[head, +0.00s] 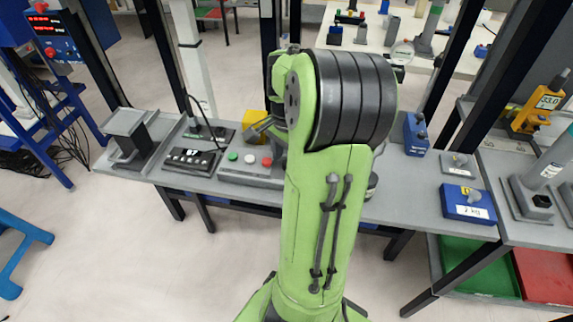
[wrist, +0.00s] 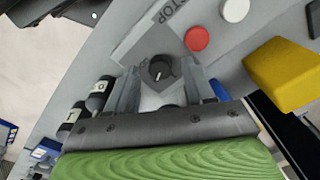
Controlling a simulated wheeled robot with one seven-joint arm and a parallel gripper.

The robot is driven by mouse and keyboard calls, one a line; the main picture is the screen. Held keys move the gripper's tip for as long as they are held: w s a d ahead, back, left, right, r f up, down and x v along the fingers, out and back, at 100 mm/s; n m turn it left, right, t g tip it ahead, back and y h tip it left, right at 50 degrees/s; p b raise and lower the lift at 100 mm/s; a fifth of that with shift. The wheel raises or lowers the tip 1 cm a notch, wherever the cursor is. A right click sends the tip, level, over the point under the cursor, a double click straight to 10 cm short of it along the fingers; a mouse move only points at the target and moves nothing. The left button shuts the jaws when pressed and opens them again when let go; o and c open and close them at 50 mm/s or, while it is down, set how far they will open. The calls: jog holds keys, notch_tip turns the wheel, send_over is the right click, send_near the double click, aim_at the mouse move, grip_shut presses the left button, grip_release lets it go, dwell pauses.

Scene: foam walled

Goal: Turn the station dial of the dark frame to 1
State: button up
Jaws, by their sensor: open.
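A dark round dial (wrist: 161,68) with a short white mark sits on a light grey plate in the wrist view. The mark points towards the bottom of the picture. I cannot read any numbers around the dial. My gripper (wrist: 161,84) is open, with one grey finger on each side of the dial; I cannot tell whether they touch it. In the head view my green arm hides the dial and most of my gripper. The grey button box (head: 240,176) shows left of the arm.
A red button (wrist: 197,39) and a white button (wrist: 235,10) lie just beyond the dial. A yellow block (wrist: 288,74) is to the right. Black pieces marked O (wrist: 98,96) and I (wrist: 72,118) stand left.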

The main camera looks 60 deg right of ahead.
jog(key=shift+f, duration=0.45)
grip_shut()
